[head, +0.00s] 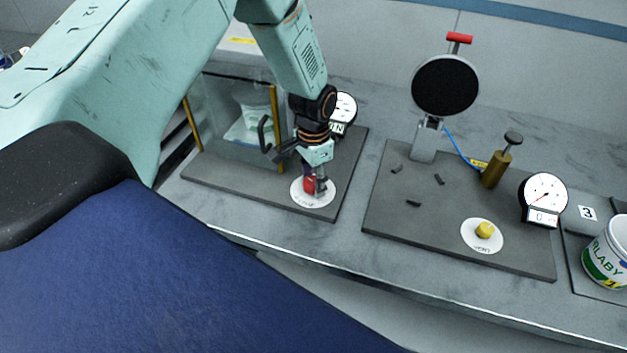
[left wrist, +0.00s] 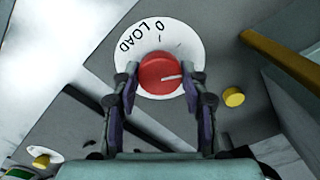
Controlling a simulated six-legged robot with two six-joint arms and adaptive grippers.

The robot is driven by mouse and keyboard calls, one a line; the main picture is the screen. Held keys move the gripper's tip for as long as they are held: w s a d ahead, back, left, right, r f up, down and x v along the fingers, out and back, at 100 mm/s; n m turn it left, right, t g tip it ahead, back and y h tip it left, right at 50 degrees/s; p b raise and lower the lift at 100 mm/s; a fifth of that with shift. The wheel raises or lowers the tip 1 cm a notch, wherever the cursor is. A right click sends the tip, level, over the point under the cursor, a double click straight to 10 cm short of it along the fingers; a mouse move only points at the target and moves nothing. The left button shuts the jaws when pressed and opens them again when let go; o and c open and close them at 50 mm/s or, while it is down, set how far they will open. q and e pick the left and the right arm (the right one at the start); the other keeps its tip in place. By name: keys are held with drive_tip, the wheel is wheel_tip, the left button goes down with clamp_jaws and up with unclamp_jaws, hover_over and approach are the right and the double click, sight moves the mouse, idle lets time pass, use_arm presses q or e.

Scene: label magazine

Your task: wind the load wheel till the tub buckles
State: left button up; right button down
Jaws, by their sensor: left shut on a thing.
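The load wheel (head: 309,184) is a red knob on a white dial disc on the left station's grey base plate. My left gripper (head: 318,183) reaches down from above, its fingers on both sides of the wheel. In the left wrist view, the fingers (left wrist: 163,78) hold the red wheel (left wrist: 158,72), whose white line points right; the disc (left wrist: 127,62) reads "0 LOAD". The white and green tub (head: 252,119) stands behind a clear panel between brass posts and looks upright; its shape is too unclear to judge. The left gauge (head: 345,106) is partly hidden by my arm. My right gripper is not in view.
The middle station has a round black disc (head: 445,86), a brass cylinder (head: 493,172), a gauge (head: 543,191) and a yellow knob (head: 485,230). Several dark scraps lie on its plate (head: 390,215). Another tub (head: 606,252) stands at the right edge. A brass post (head: 275,112) is close to my gripper.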

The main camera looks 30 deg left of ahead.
sight(313, 182)
use_arm(q)
drive_tip(key=shift+m, duration=1)
drive_tip(key=o, duration=1.1)
drive_tip(key=shift+s, duration=0.1)
drive_tip(key=shift+o, duration=0.2)
drive_tip(key=shift+w+r, duration=0.2)
drive_tip(key=shift+r, duration=0.35)
wheel_tip(313, 182, up, 11)
drive_tip(key=shift+s, duration=0.15)
